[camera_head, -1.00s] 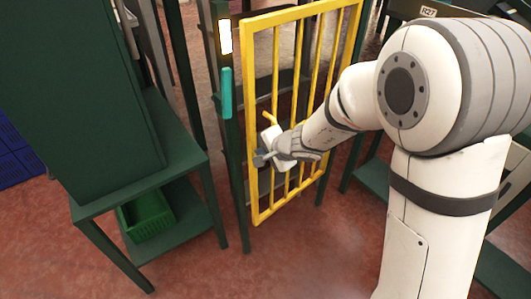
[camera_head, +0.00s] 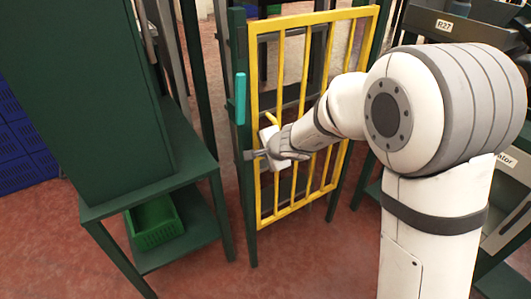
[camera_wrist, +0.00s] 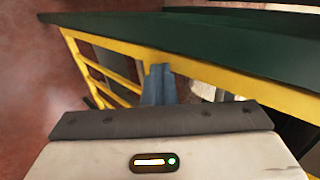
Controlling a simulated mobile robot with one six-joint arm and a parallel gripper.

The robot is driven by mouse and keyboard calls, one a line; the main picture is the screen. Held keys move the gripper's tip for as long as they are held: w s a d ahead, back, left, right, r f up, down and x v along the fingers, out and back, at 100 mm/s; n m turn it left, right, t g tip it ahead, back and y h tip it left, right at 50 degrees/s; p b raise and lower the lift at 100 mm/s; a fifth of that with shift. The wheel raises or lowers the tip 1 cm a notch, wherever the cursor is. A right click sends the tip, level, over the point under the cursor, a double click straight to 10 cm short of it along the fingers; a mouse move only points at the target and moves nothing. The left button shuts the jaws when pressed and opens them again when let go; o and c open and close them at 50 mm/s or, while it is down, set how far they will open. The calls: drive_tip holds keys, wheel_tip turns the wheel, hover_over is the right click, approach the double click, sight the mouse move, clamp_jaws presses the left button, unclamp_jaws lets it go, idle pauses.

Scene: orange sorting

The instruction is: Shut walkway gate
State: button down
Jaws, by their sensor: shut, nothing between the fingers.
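The yellow barred walkway gate (camera_head: 282,205) stands upright between two dark green posts, and its left side is close beside the left post (camera_head: 243,150). A teal strip (camera_head: 240,98) is on that post. My gripper (camera_head: 250,155) is at the gate's left edge, about mid-height, with its fingers reaching toward the post. In the wrist view the shut fingers (camera_wrist: 158,85) lie against or just in front of the gate's yellow frame (camera_wrist: 215,76), with a dark green bar (camera_wrist: 220,40) beyond. Whether they touch the frame is unclear.
A green table (camera_head: 185,165) stands left of the gate, with a green crate (camera_head: 155,224) on its lower shelf. Blue crates (camera_head: 22,150) are at the far left. A grey station labelled R27 (camera_head: 460,25) is at the right. The red floor in front is open.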

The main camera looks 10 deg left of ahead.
drive_tip(key=s+d+r+n+g+p, duration=0.1)
drive_tip(key=s+d+r+n+p, duration=0.2)
drive_tip(key=s+d+r+p, duration=0.55)
drive_tip(key=s+d+r+n+g+p, duration=0.15)
drive_tip(key=s+d+r+p, duration=0.35)
drive_tip(key=r, duration=0.6)
drive_tip(key=s+d+r+n+g+h+p, duration=0.1)
drive_tip(key=s+d+r+n+h+p, duration=0.1)
drive_tip(key=s+d, duration=0.4)
drive_tip(key=s+d+r+n+h+p, duration=0.3)
drive_tip(key=s+d+r+p, duration=0.3)
drive_tip(key=d, duration=0.5)
drive_tip(key=shift+s+d+r+g+h, duration=0.25)
drive_tip(key=shift+s+r+g+h, duration=0.2)
drive_tip(key=shift+h, duration=0.25)
